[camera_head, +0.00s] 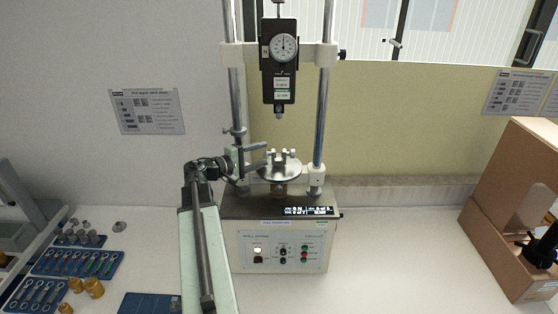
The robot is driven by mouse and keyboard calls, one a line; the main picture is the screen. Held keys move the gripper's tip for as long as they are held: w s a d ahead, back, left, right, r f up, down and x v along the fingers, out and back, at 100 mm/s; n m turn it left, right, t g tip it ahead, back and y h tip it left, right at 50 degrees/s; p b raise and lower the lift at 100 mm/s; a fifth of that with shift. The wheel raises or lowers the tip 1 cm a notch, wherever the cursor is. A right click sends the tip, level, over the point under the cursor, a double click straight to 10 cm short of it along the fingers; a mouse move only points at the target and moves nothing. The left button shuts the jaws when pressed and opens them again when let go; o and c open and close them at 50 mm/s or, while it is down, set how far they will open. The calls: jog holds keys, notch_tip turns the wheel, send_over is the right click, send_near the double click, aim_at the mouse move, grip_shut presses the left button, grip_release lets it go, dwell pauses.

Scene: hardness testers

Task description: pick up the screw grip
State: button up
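A force tester (282,245) with two tall posts stands on the bench in the middle. A small metal fixture with side screws (281,160), which looks like the screw grip, sits on the tester's round steel plate (280,173). My gripper (265,153) reaches in from the left, beside the left post. Its two fingers point right and stand apart, with nothing seen between them. The fingertips are just left of the fixture; I cannot tell whether they touch it. A black force gauge (280,62) with a round dial hangs above the plate.
Blue trays (75,263) with metal parts lie at the left, with brass pieces (93,288) and small steel parts (120,227) nearby. A brown box (503,215) stands at the right. The bench between tester and box is clear.

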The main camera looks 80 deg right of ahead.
grip_shut()
jog(key=shift+r, duration=0.15)
jog(key=shift+r+p, duration=0.3)
jog(key=shift+p, duration=0.15)
notch_tip(320, 180, up, 3)
jog(key=p, duration=0.3)
jog(key=shift+r, duration=0.1)
jog(key=f+v, duration=0.2)
jog(key=v, duration=1.6)
jog(key=shift+f, duration=0.35)
